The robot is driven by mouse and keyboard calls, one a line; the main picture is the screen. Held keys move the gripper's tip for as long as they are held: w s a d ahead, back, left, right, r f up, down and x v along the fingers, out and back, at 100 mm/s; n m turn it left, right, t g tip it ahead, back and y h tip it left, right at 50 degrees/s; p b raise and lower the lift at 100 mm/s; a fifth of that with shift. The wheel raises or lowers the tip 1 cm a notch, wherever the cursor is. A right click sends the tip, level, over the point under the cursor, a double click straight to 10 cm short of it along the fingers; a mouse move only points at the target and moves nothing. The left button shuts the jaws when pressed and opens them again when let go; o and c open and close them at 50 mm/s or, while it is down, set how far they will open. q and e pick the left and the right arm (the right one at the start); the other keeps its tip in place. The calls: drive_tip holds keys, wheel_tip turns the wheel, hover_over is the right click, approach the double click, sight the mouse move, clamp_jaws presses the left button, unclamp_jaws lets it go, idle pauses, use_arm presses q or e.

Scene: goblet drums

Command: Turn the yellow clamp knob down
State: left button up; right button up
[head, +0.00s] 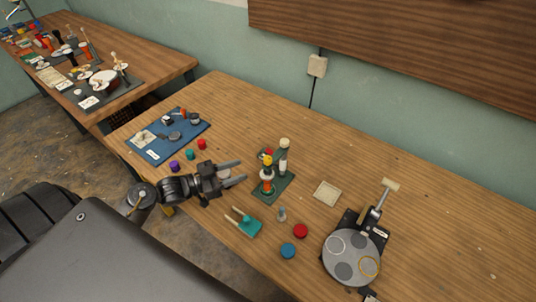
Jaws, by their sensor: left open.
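The yellow clamp knob (267,160) sits at the top of a small upright fixture in the middle of the table, just above a little orange and green goblet drum (267,182). The fixture stands on a dark green base plate (286,186), with a cream-topped post behind the drum. A small red part shows behind the knob. My left gripper (237,172) is open and empty to the left of the fixture. Its fingers point right, toward the drum, and look apart from it. My right gripper is not in view.
A teal block with prongs (248,227), a blue disc (288,251) and a red disc (301,231) lie in front of the fixture. A shallow beige tray (327,191) is right of it. A round grey device (351,257) stands at right, a blue mat (191,131) at left.

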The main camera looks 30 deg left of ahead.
sight(267, 160)
use_arm(q)
drive_tip(key=p+x, duration=0.3)
drive_tip(key=x, duration=0.6)
drive_tip(key=shift+w+d+r, duration=0.1)
drive_tip(key=shift+w+d, duration=0.1)
drive_tip(key=shift+w, duration=0.05)
drive_tip(key=shift+w+d, duration=0.4)
drive_tip(key=shift+w, duration=0.05)
drive_tip(key=shift+c, duration=0.5)
